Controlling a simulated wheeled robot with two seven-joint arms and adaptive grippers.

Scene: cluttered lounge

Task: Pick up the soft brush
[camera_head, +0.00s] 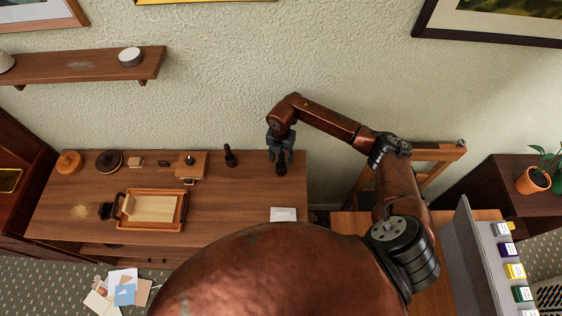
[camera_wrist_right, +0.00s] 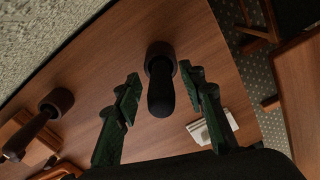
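My right gripper (camera_head: 280,157) points down over the right part of the long wooden table. It is open, with its fingers (camera_wrist_right: 160,76) apart in the right wrist view. A small upright thing with a dark rounded handle and a brown round base (camera_head: 281,169) stands just below it. In the right wrist view this dark handle (camera_wrist_right: 160,95) lines up between the fingers, with a gap on each side. A similar upright dark thing (camera_head: 230,156) stands to the left, and also shows in the wrist view (camera_wrist_right: 56,103). I cannot tell for sure which is the soft brush. My left gripper is out of view.
A white block (camera_head: 284,214) lies at the table's front right. A wooden tray (camera_head: 183,210), a dark object (camera_head: 105,211) beside yellow crumbs, and round lidded items (camera_head: 109,161) are farther left. The wall is close behind the table.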

